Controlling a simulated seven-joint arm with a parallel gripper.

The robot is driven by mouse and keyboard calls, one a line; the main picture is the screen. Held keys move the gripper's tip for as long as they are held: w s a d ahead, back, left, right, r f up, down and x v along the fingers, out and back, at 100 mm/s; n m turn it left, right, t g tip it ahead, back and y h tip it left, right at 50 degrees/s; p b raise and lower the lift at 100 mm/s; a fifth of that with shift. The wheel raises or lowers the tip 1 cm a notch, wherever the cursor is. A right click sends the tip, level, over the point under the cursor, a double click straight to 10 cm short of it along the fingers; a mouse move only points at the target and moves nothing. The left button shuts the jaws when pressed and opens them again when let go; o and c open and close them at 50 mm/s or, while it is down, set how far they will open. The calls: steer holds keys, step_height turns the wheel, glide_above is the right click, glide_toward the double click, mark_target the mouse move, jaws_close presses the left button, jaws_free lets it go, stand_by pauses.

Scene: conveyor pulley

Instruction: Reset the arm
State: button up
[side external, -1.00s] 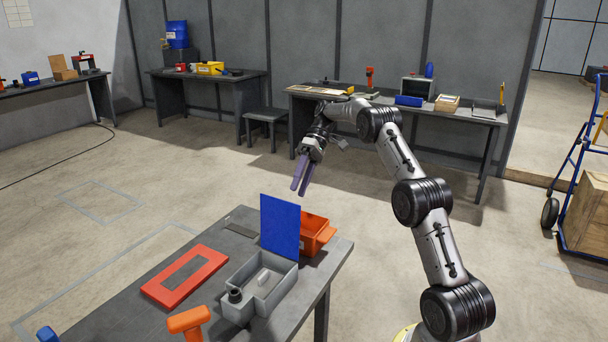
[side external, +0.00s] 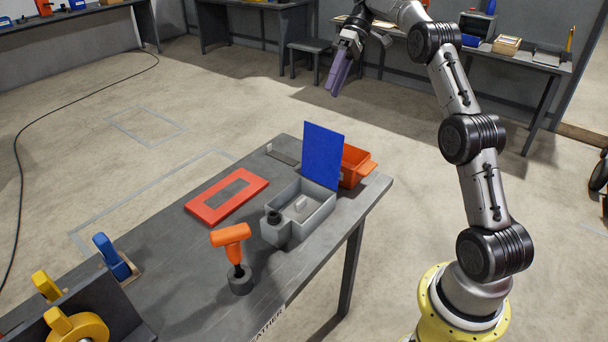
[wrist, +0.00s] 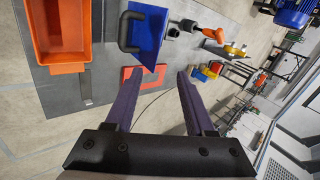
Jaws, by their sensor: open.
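My gripper (side external: 338,77) is raised in the air beyond the far end of the grey table (side external: 180,290), above the floor. Its two purple fingers are apart with nothing between them in the wrist view (wrist: 135,85). My arm stretches up and to the left from its yellow base on the right of the side view. No object touches the gripper.
The table holds a grey box (side external: 315,213) with a blue panel (side external: 322,155), an orange bin (side external: 356,163), a red frame (side external: 227,196), an orange-handled tool (side external: 231,236) and a yellow wheel (side external: 77,327). The air around the gripper is clear.

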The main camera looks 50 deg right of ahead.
steer(key=s+a+r+n+h, duration=0.2)
steer(key=s+a+r, duration=0.2)
steer(key=a+r, duration=0.6)
steer(key=s+a+r+t+h, duration=0.1)
steer(key=s+a+r+h, duration=0.15)
steer(key=s+a, duration=0.8)
steer(key=s+a+f+t+h, duration=0.1)
steer(key=s+a+f+t, duration=0.2)
steer(key=s, duration=0.7)
steer(key=s+d+f+m+t+h, duration=0.1)
steer(key=s+f+m, duration=0.1)
steer(key=f, duration=0.4)
steer(key=s+d+f+m+h, duration=0.1)
steer(key=s+f, duration=0.1)
steer(key=f, duration=0.4)
steer(key=shift+d+m+t, duration=0.3)
steer(key=shift+m+t, duration=0.1)
